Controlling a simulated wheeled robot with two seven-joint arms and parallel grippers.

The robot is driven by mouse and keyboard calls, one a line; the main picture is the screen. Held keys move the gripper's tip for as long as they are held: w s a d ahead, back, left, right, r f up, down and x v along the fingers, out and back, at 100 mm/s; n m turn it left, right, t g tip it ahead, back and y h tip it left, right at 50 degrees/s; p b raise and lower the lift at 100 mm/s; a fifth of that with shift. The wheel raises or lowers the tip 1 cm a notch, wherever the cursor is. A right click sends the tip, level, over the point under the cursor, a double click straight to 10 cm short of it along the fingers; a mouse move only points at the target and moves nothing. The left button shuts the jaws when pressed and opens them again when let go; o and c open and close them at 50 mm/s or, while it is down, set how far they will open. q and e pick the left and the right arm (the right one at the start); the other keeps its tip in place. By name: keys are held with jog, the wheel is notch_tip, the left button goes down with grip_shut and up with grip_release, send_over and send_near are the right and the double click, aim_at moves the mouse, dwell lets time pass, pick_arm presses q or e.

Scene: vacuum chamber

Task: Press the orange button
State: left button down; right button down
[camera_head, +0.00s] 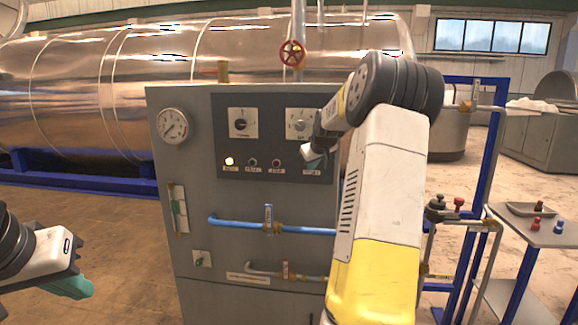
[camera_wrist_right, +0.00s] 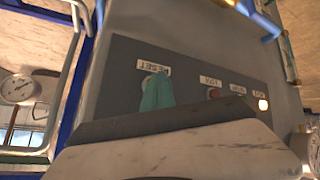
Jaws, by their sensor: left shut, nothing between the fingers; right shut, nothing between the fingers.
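The dark button panel (camera_head: 262,132) is on the front of a grey cabinet. Its lower row has a glowing pale button (camera_head: 229,161), a greenish button (camera_head: 252,162) and a red button (camera_head: 276,163). My right gripper (camera_head: 316,163) is shut at the row's right end. In the right wrist view its teal fingertips (camera_wrist_right: 157,92) overlap the spot by the RESET label (camera_wrist_right: 154,68), hiding most of the button there. I cannot see an orange colour clearly or tell whether the tips touch. My left gripper (camera_head: 76,284) is shut and empty, low at the left.
Two dials (camera_head: 243,123) sit above the button row. A gauge (camera_head: 174,125), a blue pipe (camera_head: 240,224) and a red valve wheel (camera_head: 292,53) are on or above the cabinet. A side table (camera_head: 545,232) stands right. Open floor lies left.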

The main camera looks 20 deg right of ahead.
jog(key=shift+s+a, duration=0.4)
jog(key=shift+s, duration=0.3)
jog(key=s+a, duration=0.1)
jog(key=s, duration=0.2)
jog(key=s+a, duration=0.1)
jog(key=shift+s+a, duration=0.15)
jog(key=shift+a, duration=0.15)
dwell(0.6)
jog(key=s+a+r+g+y, duration=0.1)
jog(key=s+a+r, duration=0.3)
jog(key=s+a, duration=0.9)
jog(key=s+a+f+g+y, duration=0.1)
jog(key=s+a+f, duration=0.1)
jog(key=s+a, duration=0.5)
jog(key=s+a+f+g+y, duration=0.1)
jog(key=s+a+f+y, duration=0.1)
jog(key=s+a, duration=0.5)
jog(key=s, duration=0.6)
jog(key=shift+s+f+m, duration=0.3)
jog(key=shift+s+f, duration=0.05)
jog(key=shift+f, duration=0.05)
